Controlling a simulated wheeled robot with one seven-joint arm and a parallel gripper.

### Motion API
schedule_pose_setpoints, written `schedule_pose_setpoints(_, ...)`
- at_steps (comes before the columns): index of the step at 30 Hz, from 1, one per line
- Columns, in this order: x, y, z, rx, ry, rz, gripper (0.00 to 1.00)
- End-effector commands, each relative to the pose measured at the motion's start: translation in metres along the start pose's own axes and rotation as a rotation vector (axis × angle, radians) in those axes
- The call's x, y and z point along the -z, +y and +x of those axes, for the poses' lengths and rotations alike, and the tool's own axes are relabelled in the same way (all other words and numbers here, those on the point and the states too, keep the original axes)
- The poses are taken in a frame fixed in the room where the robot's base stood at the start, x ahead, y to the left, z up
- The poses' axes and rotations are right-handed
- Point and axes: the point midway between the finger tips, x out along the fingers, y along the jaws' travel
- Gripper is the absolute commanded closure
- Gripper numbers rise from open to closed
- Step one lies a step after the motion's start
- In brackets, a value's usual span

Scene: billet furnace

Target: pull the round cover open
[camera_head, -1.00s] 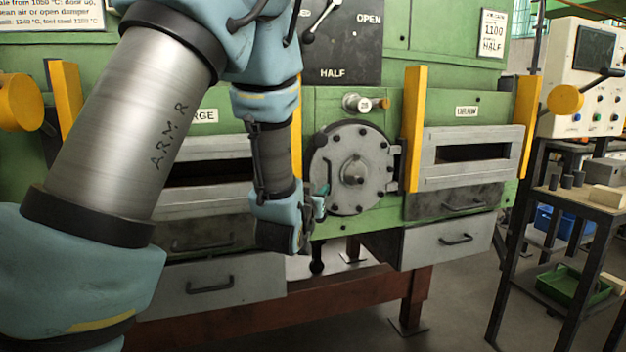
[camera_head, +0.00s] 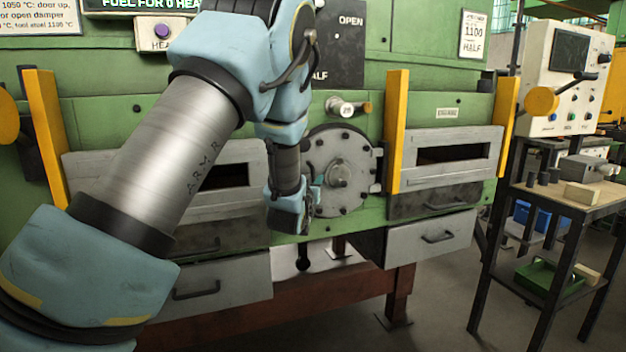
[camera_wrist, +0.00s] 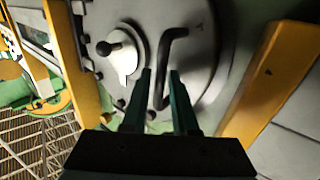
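The round grey cover (camera_head: 345,165) with bolts around its rim sits against the green furnace front and looks closed. It also shows in the wrist view (camera_wrist: 200,60). A dark bent bar handle (camera_wrist: 165,45) is fixed on the cover. My gripper (camera_wrist: 160,76) is open, with its two dark green fingers on either side of the handle's lower part; contact cannot be told. In the head view my gripper (camera_head: 313,190) is at the cover's left edge and hides part of it.
Yellow upright posts (camera_head: 397,130) stand beside the cover and slots. Grey drawers (camera_head: 430,238) lie below right. A small valve knob (camera_head: 340,106) sits above the cover. A side table (camera_head: 560,195) with blocks stands at right. Floor is free before it.

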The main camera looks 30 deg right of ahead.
Motion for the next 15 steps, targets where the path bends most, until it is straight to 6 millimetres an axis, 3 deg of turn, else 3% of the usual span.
schedule_pose_setpoints(5,-0.0001,-0.0002,-0.0001,0.0,0.0,0.0,0.74)
schedule_pose_setpoints(12,0.0001,-0.0001,-0.0003,0.0,0.0,0.0,1.0)
schedule_pose_setpoints(15,0.0001,-0.0001,-0.0003,0.0,0.0,0.0,1.0)
